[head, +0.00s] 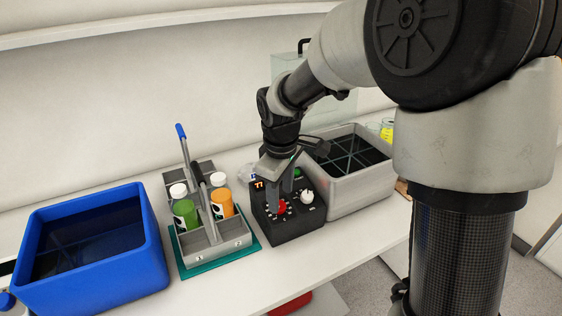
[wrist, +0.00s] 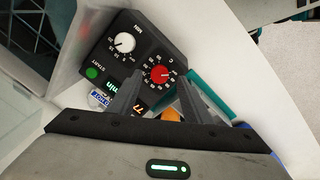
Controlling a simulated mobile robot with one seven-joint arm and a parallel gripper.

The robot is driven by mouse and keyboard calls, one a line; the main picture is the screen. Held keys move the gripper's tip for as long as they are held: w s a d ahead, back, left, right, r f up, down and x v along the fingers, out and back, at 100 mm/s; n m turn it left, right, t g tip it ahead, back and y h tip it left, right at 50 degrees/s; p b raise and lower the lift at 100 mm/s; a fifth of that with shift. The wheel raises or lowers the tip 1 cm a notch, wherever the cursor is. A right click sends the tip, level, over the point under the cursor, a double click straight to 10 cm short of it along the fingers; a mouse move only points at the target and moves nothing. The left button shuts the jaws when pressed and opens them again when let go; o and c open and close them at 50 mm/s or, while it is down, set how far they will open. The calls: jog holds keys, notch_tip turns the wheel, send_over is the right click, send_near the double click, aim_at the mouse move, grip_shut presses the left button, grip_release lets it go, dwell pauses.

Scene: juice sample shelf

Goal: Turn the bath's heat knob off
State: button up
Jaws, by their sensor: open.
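The water bath's black control box (head: 290,230) stands in front of a grey-walled bath (head: 367,190). Its red heat knob (head: 281,206) has a numbered dial around it and a "C" label in the wrist view (wrist: 159,75). The white minutes knob (head: 307,197) sits beside it, also in the wrist view (wrist: 125,42). My gripper (head: 285,190) points down over the box. In the wrist view its open fingers (wrist: 162,82) lie on either side of the red knob. I cannot tell whether they touch it. A red display (head: 259,185) reads about 77.
A grey bottle carrier (head: 215,246) with green and orange bottles stands on a teal mat close left of the box. A blue tub (head: 150,255) of dark liquid is farther left. A green start button (wrist: 92,72) is on the box. The counter's front strip is clear.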

notch_tip(320, 180, up, 14)
jog(key=s+p, duration=0.1)
jog(key=s, duration=0.1)
jog(key=shift+s, duration=0.2)
jog(key=s+d+r+m+t+p, duration=0.1)
jog(key=s+d+r+m+p, duration=0.1)
jog(key=s+d+m, duration=0.3)
jog(key=s+d+r+m+t+p, duration=0.2)
jog(key=s+m, duration=0.4)
jog(key=s, duration=0.8)
jog(key=d+r+p, duration=0.1)
jog(key=d, duration=0.1)
jog(key=shift+s+d+t, duration=0.15)
jog(key=shift+d+t, duration=0.15)
jog(key=shift+d, duration=0.05)
jog(key=shift+r, duration=0.1)
